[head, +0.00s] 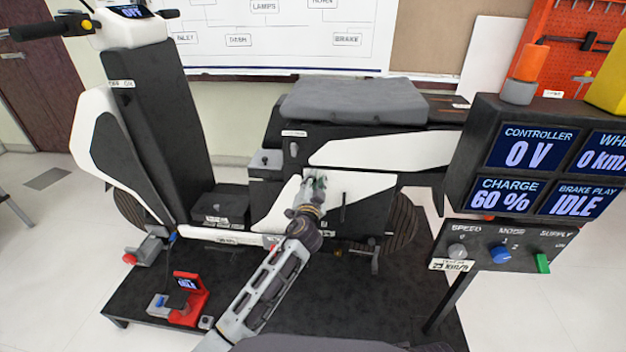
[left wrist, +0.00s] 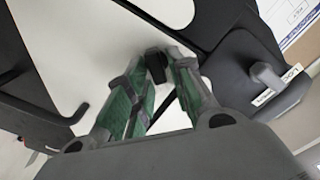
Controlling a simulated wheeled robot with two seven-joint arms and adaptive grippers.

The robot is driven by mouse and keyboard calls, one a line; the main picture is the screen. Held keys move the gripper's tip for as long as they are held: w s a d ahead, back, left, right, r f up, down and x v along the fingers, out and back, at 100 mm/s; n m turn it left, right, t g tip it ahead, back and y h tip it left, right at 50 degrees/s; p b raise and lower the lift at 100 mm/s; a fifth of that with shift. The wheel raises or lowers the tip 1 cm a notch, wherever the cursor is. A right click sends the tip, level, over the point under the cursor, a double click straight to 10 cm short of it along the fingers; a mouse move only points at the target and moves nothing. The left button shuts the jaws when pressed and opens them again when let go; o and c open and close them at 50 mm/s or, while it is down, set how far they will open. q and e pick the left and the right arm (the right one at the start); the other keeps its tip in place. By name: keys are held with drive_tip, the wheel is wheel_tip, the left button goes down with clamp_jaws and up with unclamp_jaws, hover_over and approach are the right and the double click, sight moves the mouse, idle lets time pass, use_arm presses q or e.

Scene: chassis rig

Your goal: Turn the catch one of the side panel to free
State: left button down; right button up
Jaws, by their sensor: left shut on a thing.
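The white side panel (head: 372,186) sits on the lower flank of the scooter, under the seat. It also fills the upper left of the left wrist view (left wrist: 70,50). My left gripper (head: 317,184) is at the upper left part of the panel. In the left wrist view its green-padded fingers (left wrist: 157,80) are shut on a small black catch (left wrist: 155,63) at the panel's edge. The fingers hide part of the catch, so its exact angle is unclear. A black bar-like piece (head: 343,207) stands on the panel right of the gripper. My right gripper is out of view.
The scooter's grey seat (head: 352,101) is above the panel. A display console (head: 555,165) with a knob box (head: 505,247) stands at the right. A small red stand (head: 188,299) is on the black platform (head: 380,315) at the front left.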

use_arm(q)
drive_tip(key=shift+d+m, duration=0.1)
drive_tip(key=shift+m, duration=0.9)
drive_tip(key=m+p, duration=0.1)
drive_tip(key=m, duration=0.1)
drive_tip(key=shift+d+f+m, duration=0.1)
drive_tip(key=shift+f+m, duration=0.05)
drive_tip(key=shift+m, duration=0.25)
drive_tip(key=shift+d+f+m+p, duration=0.15)
drive_tip(key=shift+m+p, duration=0.45)
drive_tip(key=shift+m, duration=0.65)
drive_tip(key=shift+a+f+m+p, duration=0.15)
drive_tip(key=shift+m+p, duration=0.4)
drive_tip(key=shift+m, duration=0.7)
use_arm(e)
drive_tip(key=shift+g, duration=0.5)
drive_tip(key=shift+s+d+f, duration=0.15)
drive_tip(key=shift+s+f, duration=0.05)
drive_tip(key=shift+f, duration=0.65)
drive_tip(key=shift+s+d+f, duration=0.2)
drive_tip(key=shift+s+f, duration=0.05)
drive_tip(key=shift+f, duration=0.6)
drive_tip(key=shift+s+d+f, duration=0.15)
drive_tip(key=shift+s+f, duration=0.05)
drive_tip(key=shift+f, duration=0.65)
use_arm(q)
drive_tip(key=shift+d+f, duration=0.1)
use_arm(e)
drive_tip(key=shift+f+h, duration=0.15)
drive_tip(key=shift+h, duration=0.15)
